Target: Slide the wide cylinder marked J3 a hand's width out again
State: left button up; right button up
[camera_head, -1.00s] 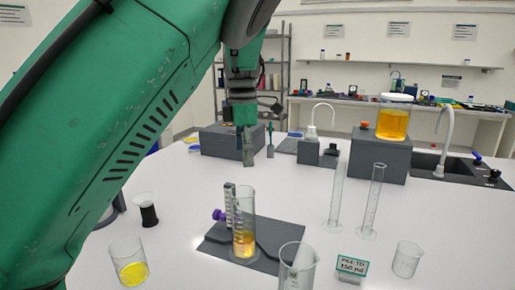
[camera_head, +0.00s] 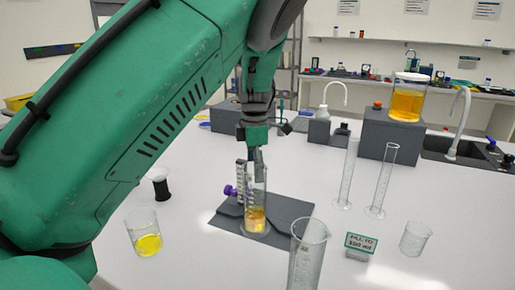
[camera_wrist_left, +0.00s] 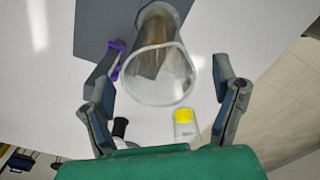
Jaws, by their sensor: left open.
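A wide clear cylinder (camera_head: 256,212) with amber liquid at its bottom stands upright on a dark mat (camera_head: 292,211), beside a scaled post with a purple knob (camera_head: 230,190). No J3 mark is readable. My left gripper (camera_head: 257,160) is at this cylinder's top, pointing down. In the left wrist view the cylinder's open mouth (camera_wrist_left: 160,75) lies between the two spread fingers (camera_wrist_left: 169,56), with gaps on both sides. Another wide clear cylinder (camera_head: 307,258) stands nearer the front, its base cut off by the picture. My right gripper is not in view.
Two slim cylinders (camera_head: 347,172) (camera_head: 383,180) stand to the right. A sign (camera_head: 360,243) and an empty beaker (camera_head: 415,238) are at front right. A beaker with yellow liquid (camera_head: 147,243) stands at left. A jar of amber liquid (camera_head: 407,103) sits on a grey block (camera_head: 388,137).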

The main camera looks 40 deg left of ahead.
aim_at(255, 200)
pick_arm(q)
jog(key=f, duration=0.1)
jog(key=a+f, duration=0.1)
jog(key=f, duration=0.1)
jog(key=shift+f, duration=0.2)
jog(key=shift+d, duration=0.45)
jog(key=shift+d+r, duration=0.1)
jog(key=c, duration=1.7)
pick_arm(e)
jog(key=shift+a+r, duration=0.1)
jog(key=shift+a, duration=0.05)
